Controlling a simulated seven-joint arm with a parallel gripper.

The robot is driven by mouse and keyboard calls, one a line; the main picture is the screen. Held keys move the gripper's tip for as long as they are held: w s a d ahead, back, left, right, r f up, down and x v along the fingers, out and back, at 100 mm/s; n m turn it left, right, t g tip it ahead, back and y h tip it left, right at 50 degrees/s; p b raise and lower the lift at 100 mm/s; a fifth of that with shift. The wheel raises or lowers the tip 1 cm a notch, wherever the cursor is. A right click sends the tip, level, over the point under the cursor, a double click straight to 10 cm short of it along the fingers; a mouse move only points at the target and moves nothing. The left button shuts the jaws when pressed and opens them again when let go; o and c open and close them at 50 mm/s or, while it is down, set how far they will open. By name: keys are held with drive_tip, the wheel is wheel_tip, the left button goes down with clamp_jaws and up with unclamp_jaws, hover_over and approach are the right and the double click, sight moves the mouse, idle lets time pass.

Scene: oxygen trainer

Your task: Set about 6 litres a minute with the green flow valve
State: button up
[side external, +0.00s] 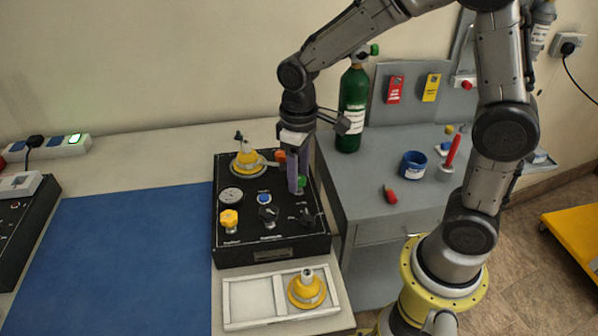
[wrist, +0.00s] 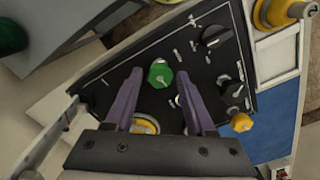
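The green flow valve (wrist: 160,74) is a small round knob on the black trainer panel (wrist: 110,84). In the side external view the green valve (side external: 301,182) shows at the panel's right side, partly behind a purple finger. My gripper (wrist: 159,79) is open and points down at the panel. In the wrist view its two purple fingertips lie on either side of the valve, with gaps visible. In the side external view my gripper (side external: 294,182) is at the valve; I cannot tell whether the fingertips are level with it or above it. No flow reading is legible.
The panel also carries a gauge (side external: 231,197), a yellow knob (side external: 229,219), black knobs (side external: 268,213) and a blue button (side external: 264,198). A yellow-based fitting (side external: 246,163) is at the panel's back. A green cylinder (side external: 353,105) stands behind right. The blue mat (side external: 125,255) is clear.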

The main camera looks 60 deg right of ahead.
drive_tip(key=shift+o, duration=0.7)
wheel_tip(320, 180, up, 14)
idle(0.4)
drive_tip(key=s+d+r+m+t, duration=0.1)
drive_tip(key=s+t, duration=0.1)
drive_tip(key=s, duration=0.5)
drive_tip(key=s+d+r+t, duration=0.1)
drive_tip(key=s+d+t, duration=0.1)
drive_tip(key=s, duration=0.5)
drive_tip(key=shift+m+t, duration=0.5)
drive_tip(key=shift+t, duration=0.3)
drive_tip(key=f, duration=0.1)
drive_tip(key=s+f, duration=0.1)
drive_tip(key=f, duration=0.1)
drive_tip(key=s+f, duration=0.1)
drive_tip(key=f, duration=0.1)
drive_tip(key=shift+s, duration=0.2)
drive_tip(key=shift+r, duration=0.1)
idle(0.4)
